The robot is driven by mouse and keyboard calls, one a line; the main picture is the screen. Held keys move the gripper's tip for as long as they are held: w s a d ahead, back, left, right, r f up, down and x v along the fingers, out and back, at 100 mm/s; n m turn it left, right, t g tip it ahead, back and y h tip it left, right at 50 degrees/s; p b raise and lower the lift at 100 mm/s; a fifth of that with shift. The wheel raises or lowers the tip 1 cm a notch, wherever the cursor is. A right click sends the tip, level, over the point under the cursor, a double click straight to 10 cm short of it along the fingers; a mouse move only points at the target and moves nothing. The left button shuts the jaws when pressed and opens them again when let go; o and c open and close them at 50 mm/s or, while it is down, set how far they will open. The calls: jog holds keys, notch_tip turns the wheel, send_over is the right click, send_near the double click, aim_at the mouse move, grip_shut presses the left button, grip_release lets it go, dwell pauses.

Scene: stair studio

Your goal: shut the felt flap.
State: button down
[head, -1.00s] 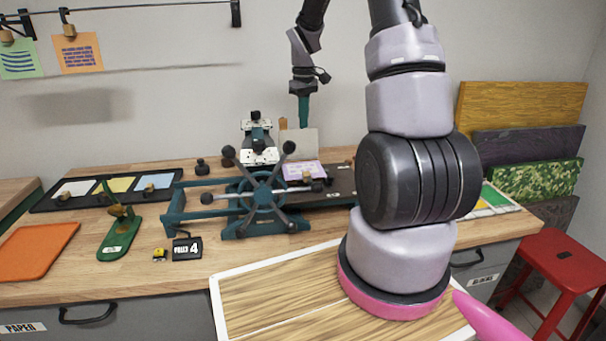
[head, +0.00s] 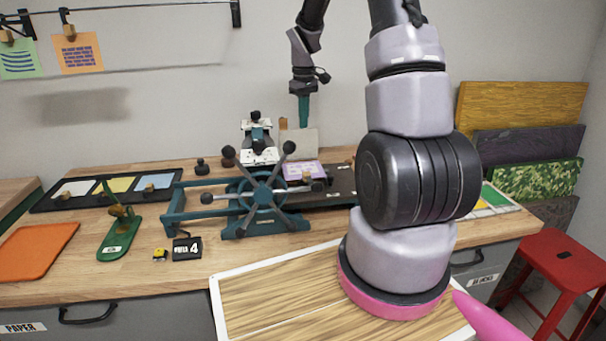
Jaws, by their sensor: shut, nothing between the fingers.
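A beige-grey panel that looks like the felt flap (head: 299,142) stands upright at the back of the teal press (head: 262,192), behind a purple sheet (head: 297,170) on the dark press bed (head: 338,181). My gripper (head: 303,122) points down above the flap, with its teal fingers shut and empty. The fingertips are close to the flap's top edge in the picture; I cannot tell whether they touch it. The lower part of the flap is hidden behind the sheet and press. My arm hides the right end of the bed.
The press's spoked wheel (head: 262,194) and a white-topped device (head: 259,150) stand left of the flap. A tray of coloured pads (head: 108,190), a green stand (head: 118,240) and an orange mat (head: 38,250) lie farther left. A red stool (head: 568,262) stands right.

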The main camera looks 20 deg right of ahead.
dwell(0.4)
jog(key=shift+f, duration=1.5)
jog(key=shift+s, duration=0.15)
